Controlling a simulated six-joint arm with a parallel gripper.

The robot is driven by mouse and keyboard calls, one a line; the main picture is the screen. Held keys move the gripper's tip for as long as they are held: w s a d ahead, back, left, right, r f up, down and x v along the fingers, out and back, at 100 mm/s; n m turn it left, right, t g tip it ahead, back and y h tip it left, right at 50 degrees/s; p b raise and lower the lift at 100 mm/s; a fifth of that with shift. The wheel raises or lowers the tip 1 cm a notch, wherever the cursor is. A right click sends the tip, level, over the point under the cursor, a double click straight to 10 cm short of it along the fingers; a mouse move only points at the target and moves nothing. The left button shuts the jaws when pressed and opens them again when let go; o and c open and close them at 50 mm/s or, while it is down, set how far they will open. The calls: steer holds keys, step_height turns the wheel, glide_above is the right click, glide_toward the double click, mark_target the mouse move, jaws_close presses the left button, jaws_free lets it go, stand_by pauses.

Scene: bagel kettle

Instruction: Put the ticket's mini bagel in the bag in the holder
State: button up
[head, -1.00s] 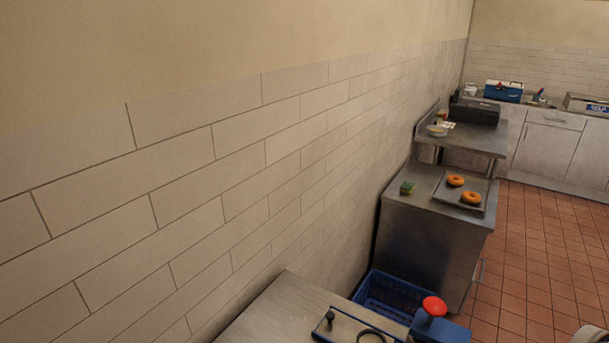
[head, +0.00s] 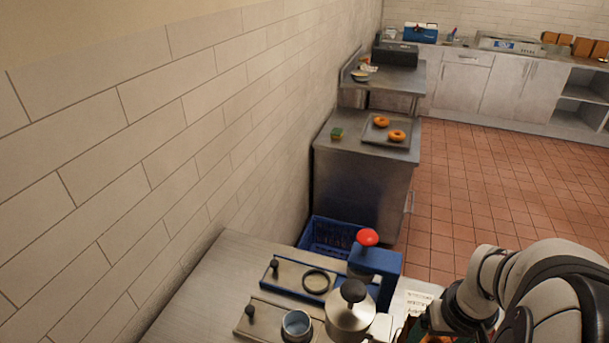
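Two orange-brown ring shapes that look like bagels lie on a dark tray (head: 370,133) on the steel counter: one bagel (head: 382,122) at the back, one bagel (head: 397,135) at the front. I cannot tell which is the ticket's. A white sheet with print (head: 420,297) shows near the bottom, right of a blue machine; its text is unreadable. No bag or holder can be made out. My arm (head: 495,280) comes in at the lower right, far from the bagels. Its dark end is near the bottom edge, and its fingers cannot be made out.
A near worktop (head: 200,292) carries a blue machine with a red knob (head: 368,237), a kettle-like metal pot with a black knob (head: 351,308) and a small metal cup (head: 297,324). A blue crate (head: 325,235) stands behind. A small green item (head: 337,133) sits left of the tray.

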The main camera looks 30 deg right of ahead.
stand_by(0.3)
steer(key=o, duration=1.1)
step_height(320, 180, up, 7)
stand_by(0.4)
